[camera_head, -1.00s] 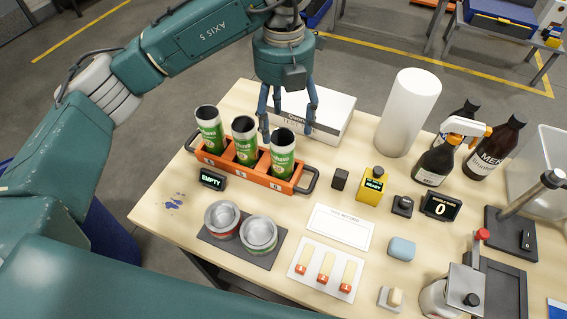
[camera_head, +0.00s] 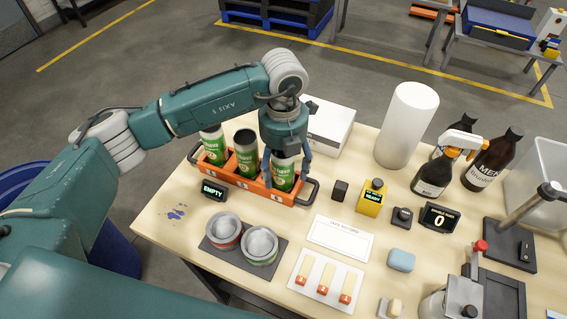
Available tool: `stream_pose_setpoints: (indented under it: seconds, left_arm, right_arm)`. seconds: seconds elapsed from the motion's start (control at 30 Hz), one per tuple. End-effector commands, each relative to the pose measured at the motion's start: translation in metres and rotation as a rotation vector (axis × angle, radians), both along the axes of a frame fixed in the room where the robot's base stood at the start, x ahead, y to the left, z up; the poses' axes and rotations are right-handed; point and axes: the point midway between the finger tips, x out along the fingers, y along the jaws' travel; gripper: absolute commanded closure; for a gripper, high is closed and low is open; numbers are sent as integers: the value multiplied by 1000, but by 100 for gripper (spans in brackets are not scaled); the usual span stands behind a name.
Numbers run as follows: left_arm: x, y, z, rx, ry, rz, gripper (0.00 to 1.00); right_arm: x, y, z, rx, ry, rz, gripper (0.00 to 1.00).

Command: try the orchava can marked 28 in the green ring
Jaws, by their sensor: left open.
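The carrier (camera_head: 222,176) has black end handles. My left gripper (camera_head: 286,180) points down over the right can, open, with its fingers on either side of it; I cannot tell whether they touch it. It hides the can's top. The green ring (camera_head: 262,262) sits on a dark mat (camera_head: 232,261), right of the red ring (camera_head: 226,245). My right gripper is not in view.
An "EMPTY" sign (camera_head: 213,190) stands before the carrier. A white box (camera_head: 330,127) lies behind it. A yellow device (camera_head: 371,199), a white roll (camera_head: 407,125) and bottles (camera_head: 434,175) stand to the right. A tray with three small red-ended pieces (camera_head: 321,281) lies in front.

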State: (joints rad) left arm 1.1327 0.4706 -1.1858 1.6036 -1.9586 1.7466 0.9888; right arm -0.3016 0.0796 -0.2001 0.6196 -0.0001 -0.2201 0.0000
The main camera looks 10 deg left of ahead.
Motion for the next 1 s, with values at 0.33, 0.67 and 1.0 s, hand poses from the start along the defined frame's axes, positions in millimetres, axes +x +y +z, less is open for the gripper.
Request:
stream_pose_setpoints:
  seconds: [0.33,0.67,1.0]
  left_arm:
    - [0,-1,-12,-1,-1,-2,33]
    - [0,-1,-12,-1,-1,-1,67]
    - [1,-1,-7,-2,-3,-1,67]
  right_arm:
    - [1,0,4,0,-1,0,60]
    - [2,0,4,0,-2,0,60]
    - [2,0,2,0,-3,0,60]
